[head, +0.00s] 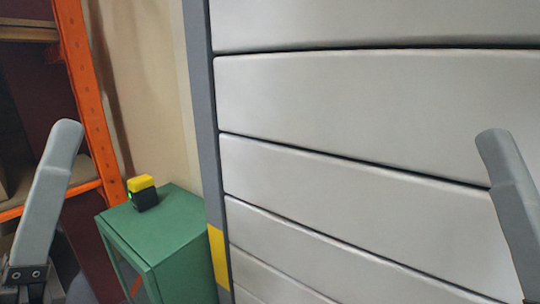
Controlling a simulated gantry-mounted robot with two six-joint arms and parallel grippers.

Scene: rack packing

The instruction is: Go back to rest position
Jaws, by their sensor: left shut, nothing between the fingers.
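My left gripper (27,280) is at the bottom left corner, partly cut off by the picture's edge. It is shut with nothing held, and it is apart from the green cabinet. A grey link of my left arm stands upright above it. A grey link of my right arm leans in at the right edge. My right gripper does not show.
A green cabinet (165,232) stands at lower left with a yellow and black device (142,193) on top. An orange rack upright (85,95) with shelves is behind at the left. A large grey panelled door (370,110) with a yellow-marked frame fills the right.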

